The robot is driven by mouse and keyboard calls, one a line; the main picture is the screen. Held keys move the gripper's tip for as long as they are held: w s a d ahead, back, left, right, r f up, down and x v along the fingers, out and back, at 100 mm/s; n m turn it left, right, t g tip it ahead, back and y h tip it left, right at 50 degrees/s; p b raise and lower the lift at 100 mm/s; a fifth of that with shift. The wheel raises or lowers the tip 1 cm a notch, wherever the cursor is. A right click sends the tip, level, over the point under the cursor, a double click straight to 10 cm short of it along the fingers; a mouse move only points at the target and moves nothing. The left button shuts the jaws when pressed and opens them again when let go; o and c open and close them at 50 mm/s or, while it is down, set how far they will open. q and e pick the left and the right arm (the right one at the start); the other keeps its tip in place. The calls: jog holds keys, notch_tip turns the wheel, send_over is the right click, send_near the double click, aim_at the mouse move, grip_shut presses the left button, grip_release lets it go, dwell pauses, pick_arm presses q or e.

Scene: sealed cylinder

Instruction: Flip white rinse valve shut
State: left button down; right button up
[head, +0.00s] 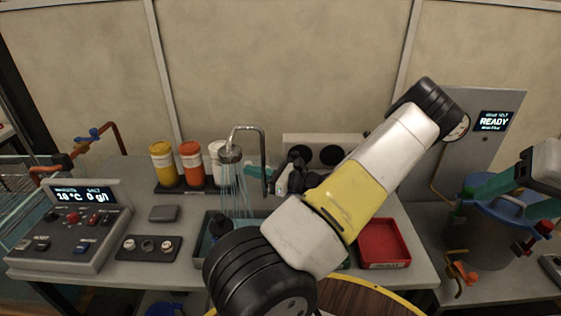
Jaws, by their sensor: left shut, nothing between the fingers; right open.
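A metal rinse tap with a gooseneck spout (247,128) stands behind the sink (203,228). Its spray head (230,154) pours streams of water down. I cannot clearly make out the white rinse valve; the tap's right side is covered by my gripper and arm. My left gripper (250,170) is at the tap, its teal fingers shut and empty just right of the falling water. I cannot tell whether it touches the tap. My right gripper (497,205) is open at the far right, over a blue-rimmed cylinder (484,236).
Yellow, orange and white jars (191,162) stand left of the tap. A control box (70,232) and a knob panel (148,248) lie at left. A red tray (383,243) sits right of my arm. A panel reading READY (494,122) stands behind the cylinder.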

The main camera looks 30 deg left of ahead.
pick_arm(q)
jog(key=shift+w+a, duration=0.1)
jog(key=shift+a, duration=0.2)
dwell(0.5)
jog(key=w+d+m+g, duration=0.2)
jog(key=d+m, duration=1.3)
jog(key=m, duration=0.1)
jog(key=shift+m, duration=0.3)
jog(key=x, duration=1)
jog(key=shift+s+a, duration=0.1)
jog(key=shift+s, duration=0.05)
jog(key=w+a, duration=0.2)
jog(key=a, duration=0.1)
jog(key=shift+w+a, duration=0.1)
jog(key=shift+a, duration=0.05)
